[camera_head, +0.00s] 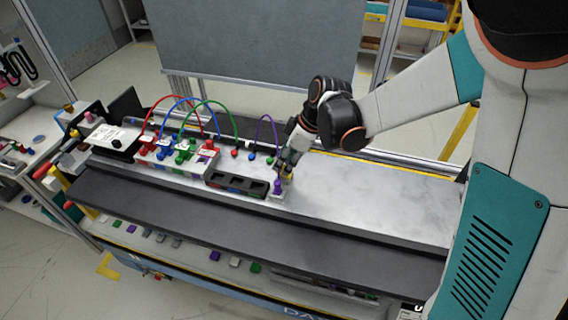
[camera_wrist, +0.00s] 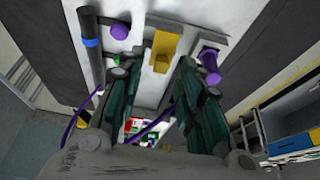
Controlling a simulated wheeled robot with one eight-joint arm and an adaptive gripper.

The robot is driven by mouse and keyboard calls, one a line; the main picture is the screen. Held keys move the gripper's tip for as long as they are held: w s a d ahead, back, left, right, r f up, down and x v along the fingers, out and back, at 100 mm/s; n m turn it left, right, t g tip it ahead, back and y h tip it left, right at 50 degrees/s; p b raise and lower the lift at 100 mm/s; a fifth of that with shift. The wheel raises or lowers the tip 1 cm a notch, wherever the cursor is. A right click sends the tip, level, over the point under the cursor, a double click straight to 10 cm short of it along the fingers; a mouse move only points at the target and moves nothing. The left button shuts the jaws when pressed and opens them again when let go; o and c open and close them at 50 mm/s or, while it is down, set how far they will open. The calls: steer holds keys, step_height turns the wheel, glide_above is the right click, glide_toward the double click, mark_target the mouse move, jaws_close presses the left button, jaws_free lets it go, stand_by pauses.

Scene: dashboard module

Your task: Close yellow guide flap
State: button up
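The yellow guide flap (camera_wrist: 163,48) shows in the wrist view as a yellow plate with a small grey knob or pin on its face. It is just beyond my fingertips, between their lines. Whether they touch it I cannot tell. My gripper (camera_wrist: 155,66) is open, with two dark green fingers apart on either side. In the head view my gripper (camera_head: 287,168) reaches down at the right end of the module and hides most of the flap. A purple plug (camera_head: 278,186) stands close beside it.
Two purple cylinders flank the flap, one left (camera_wrist: 120,31) and one right (camera_wrist: 209,59). Red, blue, green and purple cables (camera_head: 267,117) arch over the module left of my gripper. A black tray (camera_head: 236,185) lies left of it. The bench top (camera_head: 380,195) to the right is bare.

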steer(key=shift+x, duration=0.85)
steer(key=shift+c, duration=0.3)
jaws_close()
steer(key=shift+a, duration=0.1)
steer(key=shift+w+a+f+g+h+b, duration=0.1)
steer(key=shift+a+f+g+h+b, duration=0.15)
steer(key=shift+h, duration=0.35)
steer(key=shift+w+a+f+g+h+b, duration=0.1)
steer(key=shift+a+g+h, duration=0.2)
steer(key=shift+h, duration=0.3)
steer(key=shift+w+a+f+g+h+b, duration=0.1)
steer(key=shift+f+g+h+b, duration=0.1)
steer(key=shift+h, duration=0.25)
steer(key=shift+a+f+g+h+b, duration=0.1)
steer(key=shift+h+b, duration=0.05)
steer(key=shift+h, duration=0.3)
steer(key=shift+r, duration=0.1)
